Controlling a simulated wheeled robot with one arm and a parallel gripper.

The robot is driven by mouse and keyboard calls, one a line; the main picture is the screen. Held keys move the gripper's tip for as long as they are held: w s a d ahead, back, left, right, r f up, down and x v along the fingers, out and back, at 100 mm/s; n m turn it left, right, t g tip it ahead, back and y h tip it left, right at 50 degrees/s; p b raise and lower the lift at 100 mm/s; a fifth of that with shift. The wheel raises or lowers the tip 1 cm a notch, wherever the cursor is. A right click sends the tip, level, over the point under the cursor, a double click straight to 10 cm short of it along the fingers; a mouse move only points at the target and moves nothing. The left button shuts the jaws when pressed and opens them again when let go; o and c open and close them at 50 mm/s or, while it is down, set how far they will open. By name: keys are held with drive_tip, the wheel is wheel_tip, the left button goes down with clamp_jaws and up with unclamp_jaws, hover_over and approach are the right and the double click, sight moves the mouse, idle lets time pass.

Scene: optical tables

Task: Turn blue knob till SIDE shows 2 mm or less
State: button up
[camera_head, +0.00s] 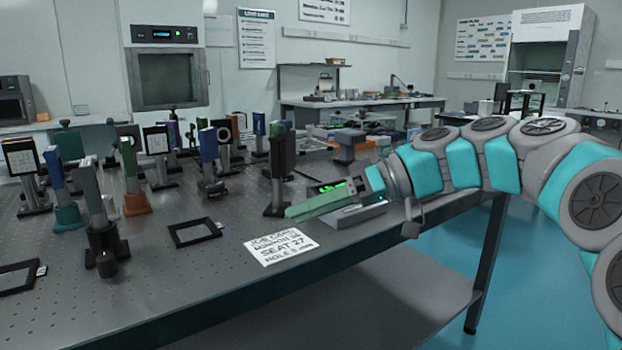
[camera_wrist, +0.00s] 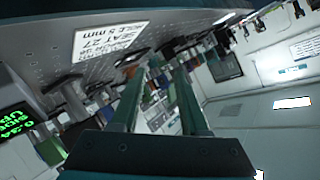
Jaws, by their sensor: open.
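My gripper (camera_head: 300,209) reaches in from the right, low near the optical table's (camera_head: 150,265) front edge. In the wrist view its two long green fingers (camera_wrist: 160,78) are apart, with nothing held between them. A small readout (camera_head: 330,187) with green figures sits just behind the fingers. In the wrist view the readout (camera_wrist: 16,122) is cut off at the left edge and tilted; I make out something like "0.34", and its labels are not fully legible. Several blue-topped mounts stand on the table, including one (camera_head: 208,145) at mid-table. I cannot tell which part is the blue knob.
A white printed card (camera_head: 280,246) with "SEAT 27" lies at the table's front. Empty black frames (camera_head: 195,232) lie flat to its left. A tall dark green post (camera_head: 282,155) stands close behind my gripper. Several mounts crowd the table's left and back.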

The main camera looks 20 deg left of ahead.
drive_tip(key=s+d+f+m+h, duration=0.3)
drive_tip(key=s+f, duration=0.2)
drive_tip(key=f, duration=0.2)
drive_tip(key=shift+s+f+t, duration=0.15)
drive_tip(key=shift+s+t, duration=0.05)
drive_tip(key=shift+t, duration=0.2)
drive_tip(key=s+d+f+m+h, duration=0.5)
drive_tip(key=s+d+f, duration=0.5)
drive_tip(key=d, duration=0.3)
drive_tip(key=s+d+f+m+t+h, duration=0.1)
drive_tip(key=s+d+f+m+h, duration=0.4)
drive_tip(key=s+d+f, duration=0.6)
drive_tip(key=shift+d+f+m, duration=0.4)
drive_tip(key=shift+d+f, duration=0.4)
drive_tip(key=shift+d, duration=0.05)
